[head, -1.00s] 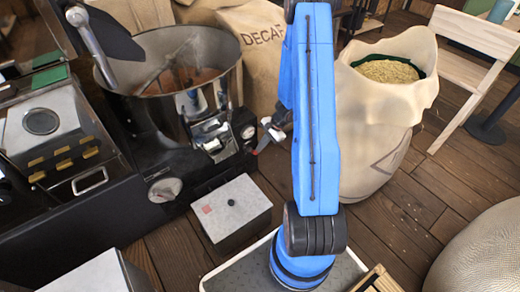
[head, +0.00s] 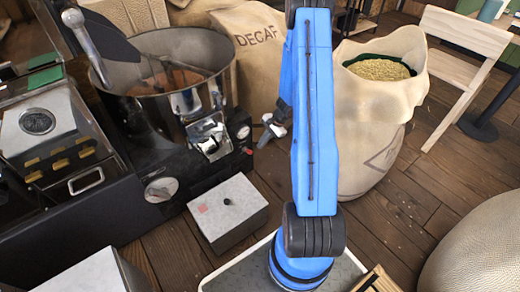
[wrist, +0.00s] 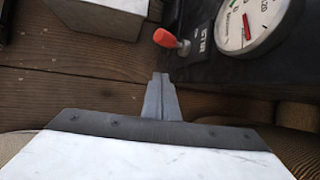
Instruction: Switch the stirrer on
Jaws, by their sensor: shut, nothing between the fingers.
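The stirrer switch is a small lever with a red tip (wrist: 166,39), beside a label reading "STIR" on a black panel (wrist: 205,68) in the wrist view. It sticks out to the left of the panel. My gripper (wrist: 161,78) is shut and empty, just below the lever in that picture, with a visible gap between them. In the head view my gripper (head: 271,132) is beside the right end of the black machine, partly behind my blue arm. The round metal cooling tub (head: 195,103) holds brown beans and a stirring arm.
A round gauge (wrist: 250,24) sits right of the lever. A grey box (head: 228,220) stands on the floor before the machine. A DECAF sack (head: 258,65) is behind, and an open sack of pale beans (head: 375,120) is right. Wooden floor (head: 400,225) is clear at right.

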